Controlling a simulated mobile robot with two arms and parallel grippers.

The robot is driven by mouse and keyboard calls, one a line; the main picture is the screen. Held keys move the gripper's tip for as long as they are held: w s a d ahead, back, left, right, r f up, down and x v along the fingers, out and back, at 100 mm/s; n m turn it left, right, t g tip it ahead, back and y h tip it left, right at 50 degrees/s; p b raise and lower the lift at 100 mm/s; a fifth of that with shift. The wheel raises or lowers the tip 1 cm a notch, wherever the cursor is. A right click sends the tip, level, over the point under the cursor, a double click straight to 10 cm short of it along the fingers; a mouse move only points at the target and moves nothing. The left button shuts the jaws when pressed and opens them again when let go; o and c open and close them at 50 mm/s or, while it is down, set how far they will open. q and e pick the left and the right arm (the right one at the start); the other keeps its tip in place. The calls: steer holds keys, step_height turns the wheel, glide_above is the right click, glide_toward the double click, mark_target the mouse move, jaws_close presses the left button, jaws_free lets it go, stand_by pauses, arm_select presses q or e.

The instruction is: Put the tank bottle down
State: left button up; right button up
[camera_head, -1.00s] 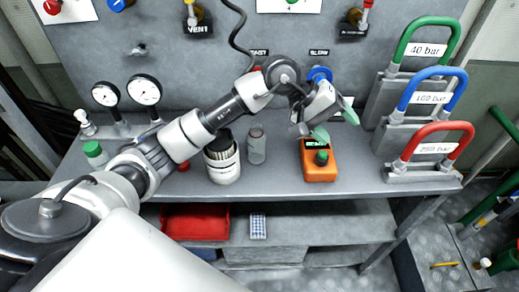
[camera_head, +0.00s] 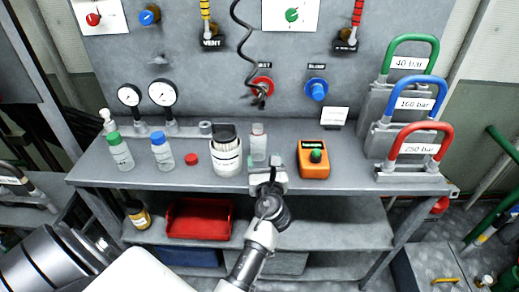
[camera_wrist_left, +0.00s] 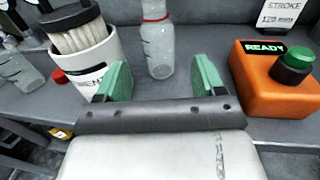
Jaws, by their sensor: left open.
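A clear bottle with a red neck ring (camera_head: 258,142) stands upright on the bench, right of the white container of strips. It also shows in the wrist view (camera_wrist_left: 158,45). My left gripper (camera_head: 268,180) is at the bench's front edge, before this bottle. In the wrist view its green-padded fingers (camera_wrist_left: 160,80) are apart with nothing held; the bottle stands beyond them. A green-capped bottle (camera_head: 121,152) and a blue-capped bottle (camera_head: 161,152) stand farther left. I cannot read which label says tank. My right gripper is not in view.
The white container (camera_head: 226,158) is close left of the gripper, with a red cap (camera_head: 191,159) beside it. An orange device (camera_head: 313,160) reading READY is at right. Weights with coloured handles (camera_head: 412,140) fill the bench's right end. A red tray (camera_head: 200,218) is on the lower shelf.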

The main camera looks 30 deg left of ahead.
mark_target(259, 146)
arm_select(q)
steer(key=x, duration=0.5)
steer(key=shift+w+a+f, duration=0.2)
steer(key=shift+a, duration=0.15)
steer(key=x, duration=0.2)
steer(key=f+x, duration=0.1)
steer(key=x, duration=0.2)
steer(key=shift+a, duration=0.15)
steer(key=shift+s+r, duration=0.1)
steer(key=c, duration=0.8)
